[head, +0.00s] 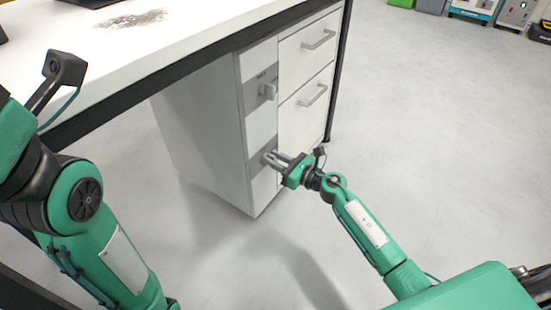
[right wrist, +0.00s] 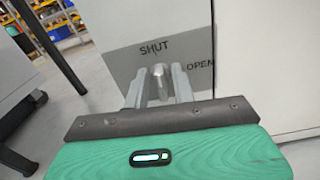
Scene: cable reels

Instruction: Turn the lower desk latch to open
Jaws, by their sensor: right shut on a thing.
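The lower desk latch (right wrist: 159,80) is a small metal handle on a grey plate on the cabinet front. In the right wrist view its end lies just under the word SHUT, with OPEN lettered to the right. My right gripper (head: 272,158) is at the lower latch in the head view. In the right wrist view its two grey fingers (right wrist: 160,88) stand on either side of the handle, shut on it. The latch's base is hidden behind the gripper. My left arm shows at the left of the head view, but its fingers do not show.
An upper latch (head: 269,89) sits higher on the same cabinet. White drawers (head: 305,95) with bar handles are to its right. The white desk top (head: 150,45) with a dark edge overhangs the cabinet. Grey floor (head: 430,130) is clear to the right.

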